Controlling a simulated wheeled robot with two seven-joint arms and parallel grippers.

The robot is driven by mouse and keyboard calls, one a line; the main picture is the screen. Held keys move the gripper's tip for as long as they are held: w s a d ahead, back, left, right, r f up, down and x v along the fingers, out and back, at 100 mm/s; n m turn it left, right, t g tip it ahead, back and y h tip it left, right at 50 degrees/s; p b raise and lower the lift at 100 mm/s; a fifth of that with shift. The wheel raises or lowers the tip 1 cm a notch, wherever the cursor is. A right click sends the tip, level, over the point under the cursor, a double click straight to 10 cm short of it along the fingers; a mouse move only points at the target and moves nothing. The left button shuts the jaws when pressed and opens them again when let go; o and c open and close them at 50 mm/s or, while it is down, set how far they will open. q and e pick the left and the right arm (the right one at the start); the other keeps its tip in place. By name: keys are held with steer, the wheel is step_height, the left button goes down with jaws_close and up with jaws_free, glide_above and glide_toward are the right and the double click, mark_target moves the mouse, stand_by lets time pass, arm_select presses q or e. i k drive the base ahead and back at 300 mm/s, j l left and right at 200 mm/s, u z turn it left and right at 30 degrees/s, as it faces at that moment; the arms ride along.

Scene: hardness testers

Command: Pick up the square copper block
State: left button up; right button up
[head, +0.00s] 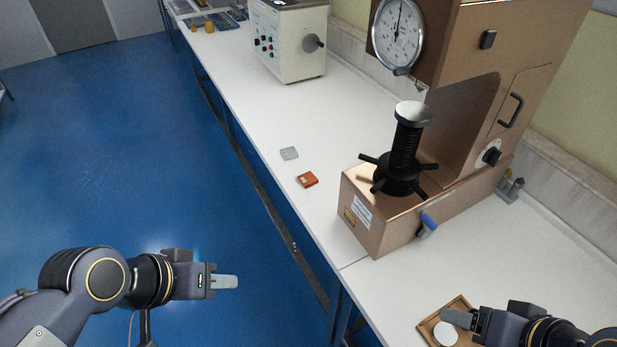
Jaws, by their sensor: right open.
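The square copper block (307,180) lies flat on the white bench near its front edge, left of the large tester. My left gripper (224,282) is out over the blue floor, off the bench, well below and left of the copper block in the picture. Its fingers look close together, and I cannot tell whether they are open. My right gripper (458,318) is at the bottom right, over a small wooden tray (425,327). It is open, and its far finger is hard to make out.
The brown hardness tester (385,233) with a dial, black screw and silver anvil stands right of the block. A white round disc (446,333) lies in the tray. A cream machine (290,40) stands farther back. The bench around the copper block is clear.

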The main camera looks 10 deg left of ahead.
mark_target(307, 179)
steer(key=i+j+z, duration=0.2)
steer(key=j+z, duration=0.15)
steer(key=j, duration=0.2)
steer(key=i+j+z, duration=0.1)
steer(key=j+z, duration=0.25)
steer(key=j, duration=0.2)
steer(key=j+z, duration=0.35)
steer(key=j, duration=0.25)
steer(key=i, duration=0.05)
